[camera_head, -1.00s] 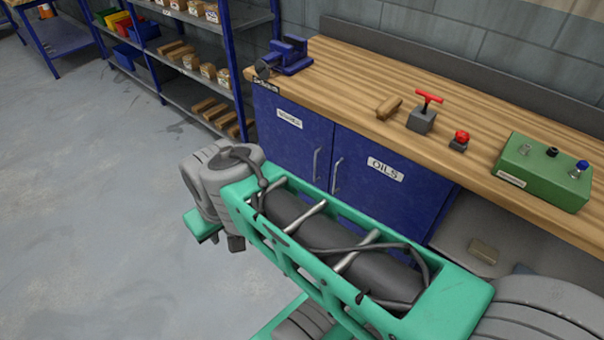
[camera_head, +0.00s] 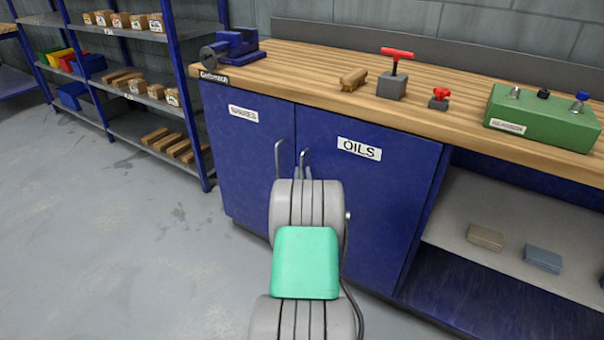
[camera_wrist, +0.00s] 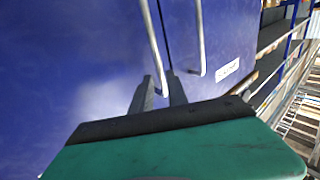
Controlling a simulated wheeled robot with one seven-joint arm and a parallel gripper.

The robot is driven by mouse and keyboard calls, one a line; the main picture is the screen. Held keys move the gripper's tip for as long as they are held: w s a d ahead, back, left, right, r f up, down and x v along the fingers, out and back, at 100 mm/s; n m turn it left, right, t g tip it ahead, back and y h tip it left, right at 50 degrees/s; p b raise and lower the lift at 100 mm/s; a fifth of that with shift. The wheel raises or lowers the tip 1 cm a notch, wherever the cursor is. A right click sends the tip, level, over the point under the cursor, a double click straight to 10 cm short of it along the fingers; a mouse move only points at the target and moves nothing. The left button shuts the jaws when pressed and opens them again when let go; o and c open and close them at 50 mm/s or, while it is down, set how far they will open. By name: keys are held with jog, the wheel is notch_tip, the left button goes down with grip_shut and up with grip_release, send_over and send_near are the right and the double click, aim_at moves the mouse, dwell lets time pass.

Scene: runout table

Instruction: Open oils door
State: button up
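The blue oils door (camera_head: 375,205), labelled OILS, looks shut in the head view. Its vertical bar handle (camera_head: 304,162) is at the door's left edge, its lower part hidden behind my arm. In the wrist view, which looks turned over, the oils door (camera_wrist: 70,60) fills the left and its handle (camera_wrist: 153,42) runs down to my gripper (camera_wrist: 162,82). My two grey fingers are apart, with the handle's end appearing between them. I cannot tell whether they touch it. The head view hides my gripper behind my arm.
The neighbouring blue door (camera_head: 247,165) has its own handle (camera_head: 280,158) close by, also in the wrist view (camera_wrist: 201,38). The wooden worktop (camera_head: 300,80) overhangs the doors. An open shelf (camera_head: 470,215) with small boxes is at right. The floor at left is clear.

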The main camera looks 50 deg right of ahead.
aim_at(302, 167)
jog(key=x, duration=0.4)
jog(key=shift+w+d+b, duration=0.2)
jog(key=shift+b, duration=0.2)
jog(key=shift+c, duration=0.5)
grip_shut()
dwell(0.5)
